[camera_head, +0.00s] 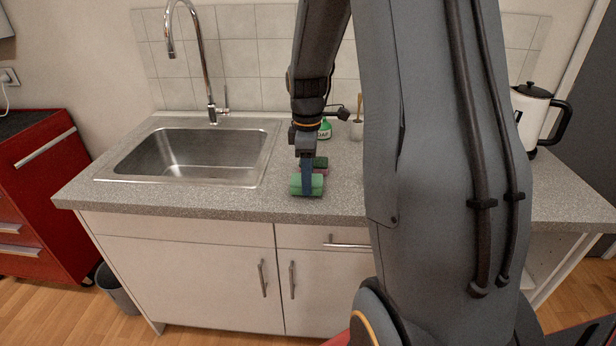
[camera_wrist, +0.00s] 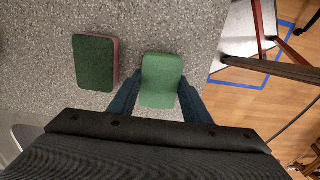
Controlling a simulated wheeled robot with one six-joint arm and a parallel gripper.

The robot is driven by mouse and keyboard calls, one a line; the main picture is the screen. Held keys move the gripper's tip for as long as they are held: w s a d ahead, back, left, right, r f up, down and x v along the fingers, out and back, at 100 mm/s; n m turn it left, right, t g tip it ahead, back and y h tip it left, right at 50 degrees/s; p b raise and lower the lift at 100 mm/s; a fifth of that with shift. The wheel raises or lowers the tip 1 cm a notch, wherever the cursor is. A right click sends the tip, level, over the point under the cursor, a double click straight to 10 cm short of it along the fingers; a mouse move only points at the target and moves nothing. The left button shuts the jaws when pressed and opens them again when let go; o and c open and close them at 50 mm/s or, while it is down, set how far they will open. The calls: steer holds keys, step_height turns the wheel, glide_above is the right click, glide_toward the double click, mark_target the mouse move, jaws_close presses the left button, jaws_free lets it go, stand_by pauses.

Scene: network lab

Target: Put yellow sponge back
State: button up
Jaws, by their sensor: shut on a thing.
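My gripper (camera_head: 307,178) is shut on a sponge whose green face shows in the wrist view (camera_wrist: 161,75), between my two blue fingers. The held sponge (camera_head: 317,186) is over the counter near its front edge in the head view. No yellow shows on it from either camera, so its body colour is hidden. I cannot tell whether it touches the counter. A second sponge (camera_head: 320,162), dark green on top with a pink-red body, lies just behind it. In the wrist view this second sponge (camera_wrist: 93,62) lies to the left, apart from my fingers.
The grey speckled counter (camera_head: 240,208) has a steel sink (camera_head: 190,158) with a tall faucet (camera_head: 209,80) at left. A soap bottle (camera_head: 325,130) and a brush holder (camera_head: 356,130) stand behind the sponges. A white kettle (camera_head: 532,110) stands at right. My arm hides the counter's middle right.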

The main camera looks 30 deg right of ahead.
steer(key=shift+f, duration=0.25)
steer(key=shift+f, duration=0.2)
steer(key=o, duration=1)
steer(key=shift+o, duration=0.2)
steer(key=shift+r, duration=0.1)
step_height(320, 180, up, 12)
steer(key=b, duration=0.3)
steer(key=s+a+f+m, duration=1.1)
steer(key=s+a+f, duration=0.1)
steer(key=s+a, duration=0.3)
steer(key=shift+f+t, duration=0.35)
steer(key=shift+t, duration=0.05)
steer(key=shift+a, duration=0.1)
